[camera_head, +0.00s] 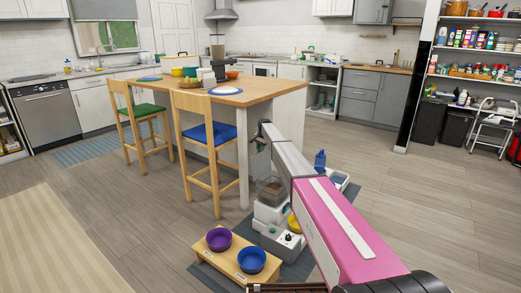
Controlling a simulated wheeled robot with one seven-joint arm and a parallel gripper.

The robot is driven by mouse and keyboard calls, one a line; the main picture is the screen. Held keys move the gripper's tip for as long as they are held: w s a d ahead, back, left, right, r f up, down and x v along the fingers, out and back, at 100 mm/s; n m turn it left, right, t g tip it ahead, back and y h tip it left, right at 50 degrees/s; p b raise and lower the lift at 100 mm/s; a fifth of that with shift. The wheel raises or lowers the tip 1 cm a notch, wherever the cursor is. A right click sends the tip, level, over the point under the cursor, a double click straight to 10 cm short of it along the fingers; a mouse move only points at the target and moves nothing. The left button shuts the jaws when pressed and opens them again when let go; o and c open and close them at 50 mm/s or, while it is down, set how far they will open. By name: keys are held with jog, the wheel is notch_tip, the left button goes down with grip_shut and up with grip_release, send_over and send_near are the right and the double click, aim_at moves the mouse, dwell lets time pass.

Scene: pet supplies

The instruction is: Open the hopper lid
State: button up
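A pet feeder stands on the floor beside the table end, with a clear brownish hopper (268,189) above a white base (268,214). My arm crosses in front of its right side and hides part of it. I cannot make out the hopper lid clearly or tell whether it is open or shut. My gripper (259,148) is at the far end of my arm, above the hopper in the picture and small. It appears apart from the hopper; its fingers are too small to read.
A wooden stand (205,254) holds a purple bowl (218,239) and a blue bowl (251,261). A blue bottle (320,159) and a white tray (345,181) are right of my arm. The wooden table (255,91) and stools stand behind left.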

jog(key=shift+o, duration=0.9)
jog(key=shift+s+f, duration=0.1)
jog(key=shift+f, duration=0.1)
jog(key=shift+r, duration=0.1)
notch_tip(320, 180, up, 11)
jog(key=s+d, duration=0.1)
jog(key=shift+d, duration=0.3)
jog(key=s+d+f+n, duration=0.1)
jog(key=s+d+f, duration=0.3)
jog(key=s, duration=0.9)
jog(key=s+d+f+n+h, duration=0.1)
jog(key=s+d+f, duration=0.3)
jog(key=s, duration=0.8)
jog(key=s+d+f+n, duration=0.2)
jog(key=s+d+f, duration=0.15)
jog(key=s, duration=0.95)
jog(key=s+d+f+n, duration=0.1)
jog(key=s+d, duration=0.2)
jog(key=s, duration=1.3)
jog(key=s+d+f+n+g, duration=0.1)
jog(key=s+d+n, duration=0.1)
jog(key=s, duration=1.4)
jog(key=shift+d+f+h, duration=0.4)
jog(key=shift+d, duration=0.1)
